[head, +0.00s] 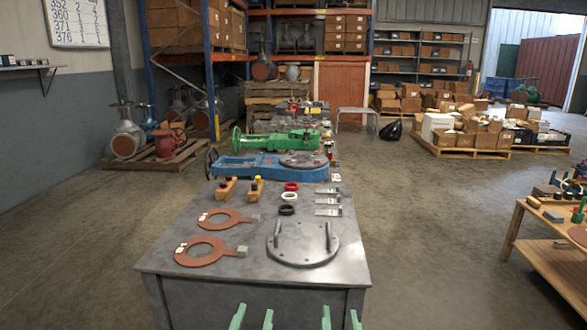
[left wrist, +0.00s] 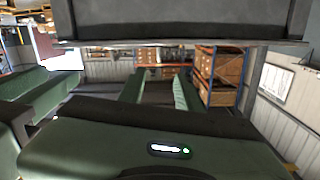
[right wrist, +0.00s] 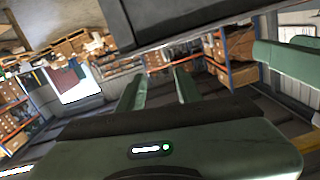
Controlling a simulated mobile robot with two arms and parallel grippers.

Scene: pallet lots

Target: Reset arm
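My left gripper (head: 253,317) shows at the bottom of the head view, in front of the grey metal table's near edge. Its two green fingers stand apart with nothing between them. My right gripper (head: 341,318) is to its right at the same height, its fingers also apart and empty. The left wrist view shows the left fingers (left wrist: 157,92) spread, with shelving beyond. The right wrist view shows the right fingers (right wrist: 160,90) spread, also with shelving beyond. Both grippers are clear of the things on the table.
The grey table (head: 190,262) bears a round steel plate with handles (head: 303,245), two brown ring gaskets (head: 200,251), small rings and a blue valve part (head: 245,167). A wooden bench (head: 540,255) stands at the right. The floor (head: 430,240) between them is clear.

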